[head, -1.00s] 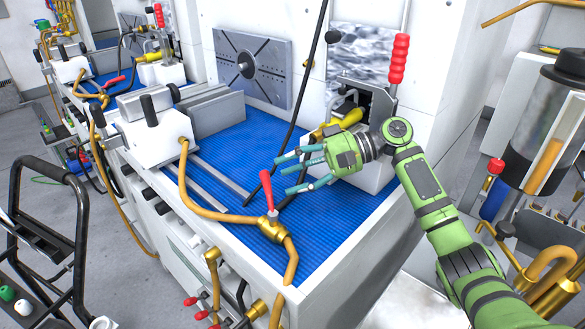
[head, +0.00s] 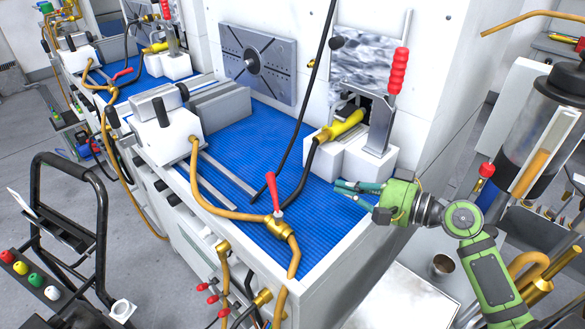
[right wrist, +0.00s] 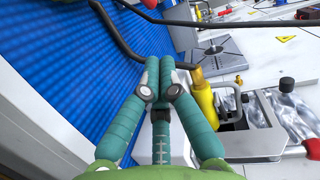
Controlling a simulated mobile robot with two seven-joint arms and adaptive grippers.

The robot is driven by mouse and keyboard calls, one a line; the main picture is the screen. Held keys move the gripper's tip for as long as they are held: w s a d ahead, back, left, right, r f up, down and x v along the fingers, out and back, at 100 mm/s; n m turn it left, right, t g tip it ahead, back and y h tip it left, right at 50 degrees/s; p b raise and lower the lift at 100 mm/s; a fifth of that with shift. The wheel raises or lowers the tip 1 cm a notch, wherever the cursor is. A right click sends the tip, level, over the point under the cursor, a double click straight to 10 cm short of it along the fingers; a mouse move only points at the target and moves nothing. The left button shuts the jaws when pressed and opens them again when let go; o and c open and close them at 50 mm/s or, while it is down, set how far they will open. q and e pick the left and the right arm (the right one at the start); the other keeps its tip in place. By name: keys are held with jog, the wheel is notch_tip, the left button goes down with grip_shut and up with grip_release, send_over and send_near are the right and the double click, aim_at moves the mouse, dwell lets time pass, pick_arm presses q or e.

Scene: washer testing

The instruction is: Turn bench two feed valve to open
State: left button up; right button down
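A brass feed valve with a red lever handle (head: 272,192) sits on an orange hose at the front edge of the near blue-topped bench in the head view. Its lever stands up, tilted slightly left. Another red-handled valve (head: 122,73) lies on the farther bench. I cannot read which bench is number two. My right gripper (head: 358,187) is over the near bench's right edge, well right of the near valve and apart from it. In the right wrist view its teal fingers (right wrist: 160,75) are drawn together with nothing visible between them. My left gripper is not in view.
A clamp with a red grip (head: 398,72) and yellow connector (head: 342,125) stands at the back right of the near bench. A black hose hangs over the blue mat (head: 245,150). A black cart (head: 70,220) is at left, a clear cylinder (head: 545,120) at right.

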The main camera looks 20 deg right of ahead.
aim_at(274, 193)
jog(key=p+x, duration=0.1)
jog(key=x, duration=0.2)
jog(key=p+x, duration=0.1)
jog(key=x, duration=0.3)
jog(key=a+p+x, duration=0.1)
jog(key=p+x, duration=0.1)
jog(key=x, duration=0.2)
jog(key=shift+s+a+r, duration=0.15)
jog(key=shift+s, duration=0.2)
jog(key=shift+a, duration=0.5)
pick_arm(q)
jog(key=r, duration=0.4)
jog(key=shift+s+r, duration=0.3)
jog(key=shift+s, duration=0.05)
pick_arm(e)
jog(key=shift+w+t+h, duration=0.1)
jog(key=shift+t+h, duration=0.2)
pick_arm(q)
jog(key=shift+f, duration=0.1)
pick_arm(e)
jog(key=shift+f, duration=0.25)
